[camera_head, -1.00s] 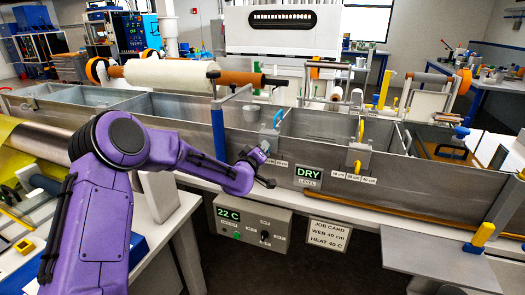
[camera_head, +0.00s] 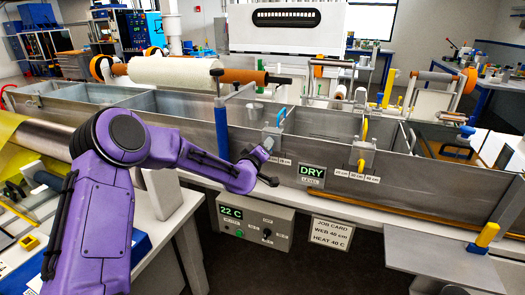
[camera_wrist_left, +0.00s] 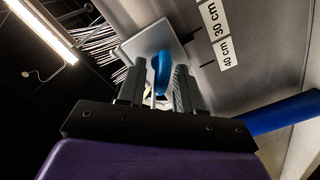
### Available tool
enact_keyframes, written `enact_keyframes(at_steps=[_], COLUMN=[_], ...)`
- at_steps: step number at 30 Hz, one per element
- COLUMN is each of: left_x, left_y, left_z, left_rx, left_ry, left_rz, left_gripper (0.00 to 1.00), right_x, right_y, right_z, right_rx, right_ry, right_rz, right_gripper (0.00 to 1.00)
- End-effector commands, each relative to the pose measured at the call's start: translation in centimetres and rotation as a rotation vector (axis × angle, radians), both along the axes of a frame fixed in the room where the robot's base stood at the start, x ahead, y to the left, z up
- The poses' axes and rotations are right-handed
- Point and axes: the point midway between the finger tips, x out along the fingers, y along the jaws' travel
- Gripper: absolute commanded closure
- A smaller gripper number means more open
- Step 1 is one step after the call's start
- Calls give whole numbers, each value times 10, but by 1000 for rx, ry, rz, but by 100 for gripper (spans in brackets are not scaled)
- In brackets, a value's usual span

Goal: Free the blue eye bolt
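The blue eye bolt (camera_head: 281,116) stands on a grey block (camera_head: 272,138) at the front wall of the metal bath, left of centre in the head view. In the left wrist view the blue eye bolt (camera_wrist_left: 162,72) shows between the two dark fingers of my left gripper (camera_wrist_left: 158,88), in front of a pale plate. A gap shows at the left finger; I cannot tell whether the right finger touches the bolt. In the head view my left gripper (camera_head: 266,164) is low by the bath's front wall, and its fingertips are hard to make out. My right gripper is out of view.
A blue post (camera_head: 220,125) stands left of the gripper. A similar block with a yellow eye bolt (camera_head: 364,130) is to the right. The DRY display (camera_head: 312,170) is on the wall (camera_head: 420,180); a control box (camera_head: 253,224) and job card (camera_head: 331,233) are below.

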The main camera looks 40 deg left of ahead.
Motion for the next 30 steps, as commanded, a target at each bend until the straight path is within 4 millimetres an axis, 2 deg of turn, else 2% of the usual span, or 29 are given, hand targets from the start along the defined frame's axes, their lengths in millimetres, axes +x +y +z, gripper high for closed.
enact_keyframes(at_steps=[2, 9, 15, 30], left_x=[-11, -66, -95, -98], left_y=[-3, -16, -23, -23], left_z=[-1, -1, 0, 0], left_rx=[-1, -2, -1, -1], left_ry=[0, -2, -2, -1], left_rz=[-1, -1, 0, 1], left_gripper=[65, 65, 65, 65], right_x=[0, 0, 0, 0], right_y=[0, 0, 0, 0], right_z=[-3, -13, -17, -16], right_rx=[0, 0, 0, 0], right_ry=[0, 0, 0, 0], right_rz=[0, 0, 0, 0], right_gripper=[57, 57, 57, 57])
